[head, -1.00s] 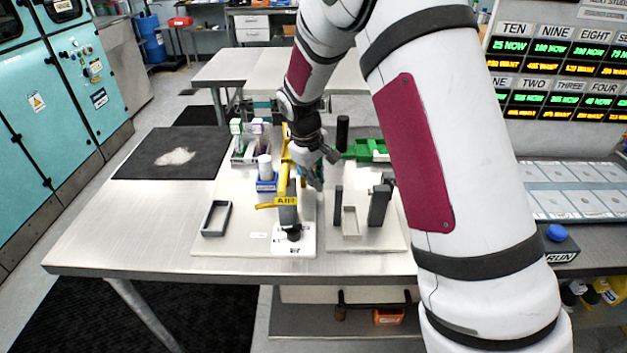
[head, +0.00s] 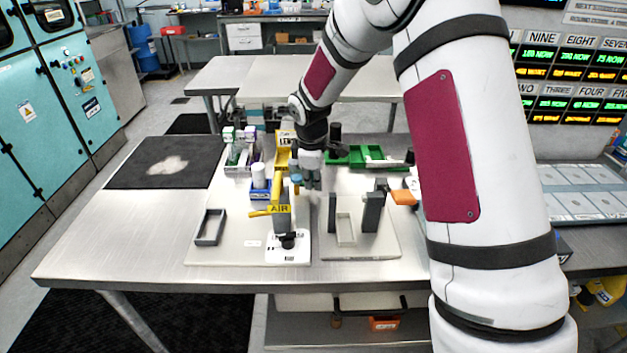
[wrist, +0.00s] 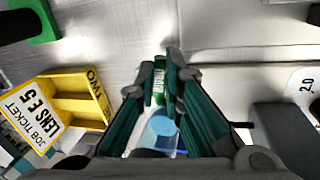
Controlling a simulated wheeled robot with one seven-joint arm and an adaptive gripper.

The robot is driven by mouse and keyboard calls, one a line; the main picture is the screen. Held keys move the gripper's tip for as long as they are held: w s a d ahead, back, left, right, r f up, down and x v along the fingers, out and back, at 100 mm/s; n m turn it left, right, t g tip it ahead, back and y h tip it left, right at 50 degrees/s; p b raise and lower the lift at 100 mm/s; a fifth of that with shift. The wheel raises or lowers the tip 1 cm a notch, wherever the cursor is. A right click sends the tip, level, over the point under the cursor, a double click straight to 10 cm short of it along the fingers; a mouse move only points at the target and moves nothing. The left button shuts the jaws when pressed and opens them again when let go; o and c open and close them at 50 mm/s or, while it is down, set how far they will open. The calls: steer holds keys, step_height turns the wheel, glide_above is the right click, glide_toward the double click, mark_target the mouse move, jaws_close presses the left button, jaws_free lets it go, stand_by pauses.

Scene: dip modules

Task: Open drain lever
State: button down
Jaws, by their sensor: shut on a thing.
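My gripper (head: 308,184) points down behind the grey stand (head: 284,215) with the yellow arm and AIR tag. In the wrist view its teal fingers (wrist: 168,75) are around a light-blue round piece (wrist: 160,130), which it seems to hold. A blue piece (head: 297,179) also shows beside the gripper in the head view. A yellow handle-like part (head: 262,212) sticks out left of the stand, and an orange part (head: 404,197) lies at the right, partly behind my arm. I cannot tell which part is the drain lever.
A grey rectangular frame (head: 210,228) sits left of the stand. A white plate (head: 360,247) with dark uprights (head: 372,212) is to the right. A green tray (head: 365,154) lies behind. The wrist view shows a yellow tray (wrist: 68,97) with a LENS E5 ticket.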

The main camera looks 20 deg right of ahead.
stand_by(0.3)
steer(key=c, duration=1.7)
jaws_free()
steer(key=shift+w, duration=0.1)
steer(key=shift+r, duration=0.1)
steer(key=v, duration=1.1)
steer(key=shift+a+r, duration=0.1)
steer(key=shift+r, duration=0.25)
